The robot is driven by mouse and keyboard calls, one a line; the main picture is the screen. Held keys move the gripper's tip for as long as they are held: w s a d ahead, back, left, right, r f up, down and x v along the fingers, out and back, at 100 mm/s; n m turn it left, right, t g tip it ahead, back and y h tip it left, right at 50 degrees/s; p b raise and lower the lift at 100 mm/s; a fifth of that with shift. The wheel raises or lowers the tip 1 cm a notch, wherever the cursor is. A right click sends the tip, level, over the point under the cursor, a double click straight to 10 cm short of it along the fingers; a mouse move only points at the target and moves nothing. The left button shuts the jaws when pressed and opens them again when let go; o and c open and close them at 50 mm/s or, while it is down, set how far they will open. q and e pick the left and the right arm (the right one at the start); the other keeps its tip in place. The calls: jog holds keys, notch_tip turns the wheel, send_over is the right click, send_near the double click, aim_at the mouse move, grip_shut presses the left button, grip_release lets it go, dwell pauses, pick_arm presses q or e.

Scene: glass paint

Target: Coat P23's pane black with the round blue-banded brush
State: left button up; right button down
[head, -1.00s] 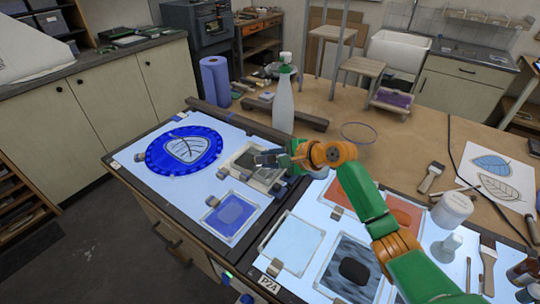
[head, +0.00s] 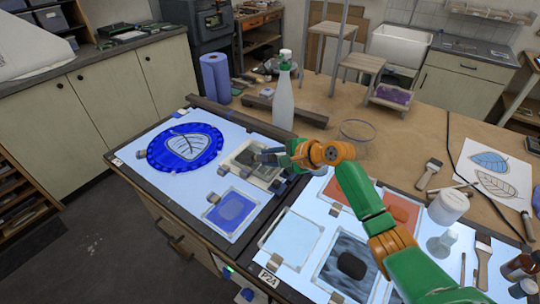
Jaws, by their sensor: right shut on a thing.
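My right gripper (head: 280,156) reaches in from the right over the left light panel (head: 138,177). It is shut on a small, mostly hidden thing, seemingly a brush; no blue band can be made out. Just under and left of it lies a pale-framed pane (head: 233,166) with a dark olive-grey middle, partly covered by the gripper. I cannot tell whether the held thing touches the glass. No P23 label is readable. My left gripper is not in view.
A blue round leaf piece (head: 153,160) and a blue pane (head: 231,210) lie nearby on the panel. A green-topped bottle (head: 283,105) stands behind my gripper. The right panel, labelled P2A (head: 269,280), holds a grey-black pane (head: 338,277).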

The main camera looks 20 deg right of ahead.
jog(key=shift+f, duration=0.25)
dwell(0.4)
jog(key=shift+s+d+p, duration=0.55)
jog(key=shift+s+d, duration=0.1)
jog(key=shift+s, duration=0.25)
jog(key=shift+s+d+f, duration=0.1)
jog(key=shift+s+d, duration=0.65)
jog(key=shift+s, duration=0.15)
jog(key=d, duration=0.1)
jog(key=w+d+b, duration=0.1)
jog(key=d, duration=0.1)
jog(key=w+d+r+b, duration=0.1)
jog(key=shift+w+d+r, duration=0.1)
jog(key=shift+d, duration=0.2)
